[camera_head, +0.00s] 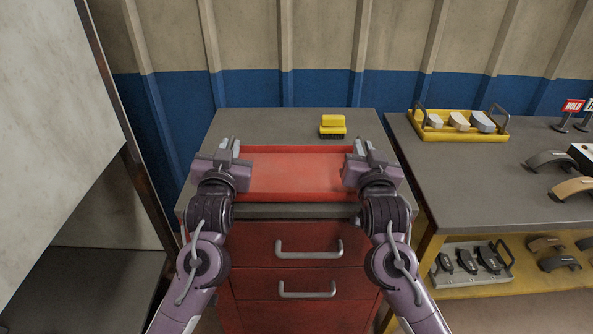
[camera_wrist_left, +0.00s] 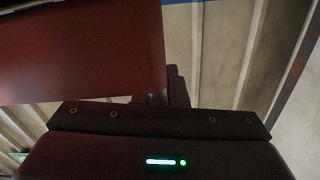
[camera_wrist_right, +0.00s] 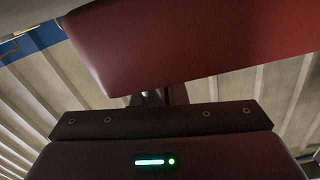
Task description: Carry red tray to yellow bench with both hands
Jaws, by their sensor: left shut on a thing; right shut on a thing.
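The red tray (camera_head: 296,172) is empty and level in the head view, in front of me over the grey top of a red drawer cabinet. I cannot tell if it touches that top. My left gripper (camera_head: 230,150) is shut on the tray's left end. My right gripper (camera_head: 362,150) is shut on its right end. The tray also shows in the left wrist view (camera_wrist_left: 80,50) and in the right wrist view (camera_wrist_right: 190,40). The yellow bench (camera_head: 425,250) stands to the right, with a dark grey top.
On the bench are a yellow tray (camera_head: 435,133) with pale parts, brake shoes (camera_head: 572,188) and a HOLD sign (camera_head: 572,107). The bench top's front left is clear. A pale panel (camera_head: 45,120) stands at left.

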